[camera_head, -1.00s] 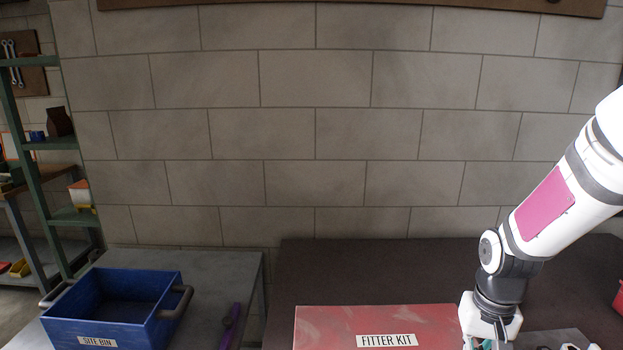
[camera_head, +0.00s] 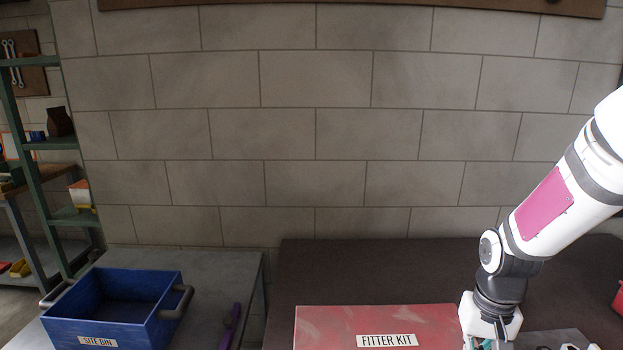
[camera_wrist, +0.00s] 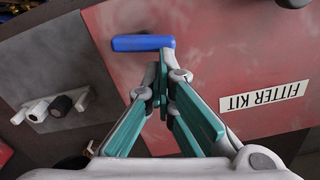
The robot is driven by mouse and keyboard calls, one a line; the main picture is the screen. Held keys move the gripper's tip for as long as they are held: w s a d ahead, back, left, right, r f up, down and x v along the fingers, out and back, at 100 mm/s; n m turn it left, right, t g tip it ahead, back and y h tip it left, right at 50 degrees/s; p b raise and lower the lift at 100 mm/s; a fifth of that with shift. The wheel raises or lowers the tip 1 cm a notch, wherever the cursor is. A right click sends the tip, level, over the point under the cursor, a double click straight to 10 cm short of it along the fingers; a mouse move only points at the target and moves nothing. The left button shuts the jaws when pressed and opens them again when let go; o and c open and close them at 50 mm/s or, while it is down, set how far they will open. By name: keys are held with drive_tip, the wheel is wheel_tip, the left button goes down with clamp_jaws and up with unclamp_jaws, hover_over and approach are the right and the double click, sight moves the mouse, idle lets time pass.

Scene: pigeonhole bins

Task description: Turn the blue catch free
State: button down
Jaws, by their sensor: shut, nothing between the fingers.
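The blue catch (camera_wrist: 143,43) shows in the wrist view as a blue bar lying across the picture on the red lid marked FITTER KIT (camera_wrist: 240,60). My gripper (camera_wrist: 162,58) is shut, with nothing between its teal fingers. Its tips are just below the right end of the catch in the picture. I cannot tell whether they touch it. In the head view the red lid (camera_head: 330,325) is at the bottom middle, and the catch does not show. My gripper is mostly cut off there by the bottom edge.
A grey plate (camera_wrist: 40,65) with knobs lies left of the red lid in the wrist view. In the head view a blue bin marked SITE BIN (camera_head: 160,335) stands on the left table, with a purple object (camera_head: 231,325) to its right. The dark tabletop (camera_head: 370,270) behind the lid is clear.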

drive_tip(key=shift+s+d+f, duration=0.15)
drive_tip(key=shift+d+f, duration=0.3)
drive_tip(key=shift+f, duration=0.1)
drive_tip(key=shift+r+p, duration=0.5)
drive_tip(key=shift+r, duration=0.1)
drive_tip(key=r+p, duration=0.1)
drive_tip(key=r, duration=0.1)
drive_tip(key=r+p, duration=0.1)
drive_tip(key=r, duration=0.1)
drive_tip(key=shift+w+d, duration=0.15)
drive_tip(key=shift+w, duration=0.05)
drive_tip(key=shift+w+r+p, duration=0.1)
drive_tip(key=shift+r+p, duration=0.3)
drive_tip(key=shift+r, duration=0.15)
wheel_tip(320, 180, up, 12)
drive_tip(key=r, duration=0.1)
drive_tip(key=s+a+r+n+t, duration=0.1)
drive_tip(key=s+a+r+t, duration=0.1)
drive_tip(key=s+a, duration=0.3)
drive_tip(key=s+a+r+n+t, duration=0.2)
drive_tip(key=s+a+r, duration=0.3)
drive_tip(key=s, duration=0.6)
drive_tip(key=shift+s+a+t+b, duration=0.25)
drive_tip(key=shift+a+t+b, duration=0.05)
drive_tip(key=shift+a+t, duration=0.35)
